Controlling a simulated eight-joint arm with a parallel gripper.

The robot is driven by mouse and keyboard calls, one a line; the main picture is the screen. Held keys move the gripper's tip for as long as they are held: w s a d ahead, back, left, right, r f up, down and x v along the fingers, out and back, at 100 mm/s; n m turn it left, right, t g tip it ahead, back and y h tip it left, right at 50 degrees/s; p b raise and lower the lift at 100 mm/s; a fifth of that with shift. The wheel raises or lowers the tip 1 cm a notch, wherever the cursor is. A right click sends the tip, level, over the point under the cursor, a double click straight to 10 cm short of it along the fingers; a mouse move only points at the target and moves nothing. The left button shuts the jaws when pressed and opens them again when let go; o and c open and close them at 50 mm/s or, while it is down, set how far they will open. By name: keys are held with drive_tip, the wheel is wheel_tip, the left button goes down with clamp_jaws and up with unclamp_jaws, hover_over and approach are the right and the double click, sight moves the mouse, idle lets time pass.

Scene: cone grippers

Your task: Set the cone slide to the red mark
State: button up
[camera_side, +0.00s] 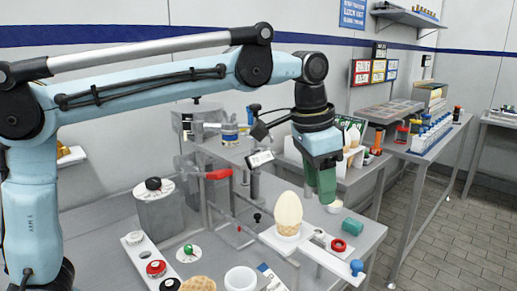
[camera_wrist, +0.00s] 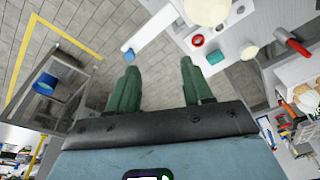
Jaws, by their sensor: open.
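A white slide bar (camera_side: 318,254) with a blue knob (camera_side: 357,267) at its near end lies at the table's front right. In the wrist view, the bar (camera_wrist: 153,31) runs up right from the blue knob (camera_wrist: 128,54). A cream-topped waffle cone (camera_side: 288,215) stands upright at the bar's far end. No red mark on the bar can be made out. My gripper (camera_side: 326,188), with green fingers, hangs above the table behind and right of the cone. In the wrist view, my gripper (camera_wrist: 158,75) is open and empty, its fingers apart.
A red ring (camera_side: 338,245) and a green cylinder (camera_side: 352,226) lie right of the cone. A red-handled device (camera_side: 217,174) stands behind left. Floor is open beyond the table's right edge.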

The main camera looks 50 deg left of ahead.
sight(357, 263)
drive_tip(key=w+d+m+g, duration=0.2)
drive_tip(key=d+m, duration=0.1)
drive_tip(key=d, duration=0.6)
drive_tip(key=shift+y, duration=0.4)
wheel_tip(357, 263, down, 13)
drive_tip(key=shift+a+r, duration=0.1)
clamp_jaws()
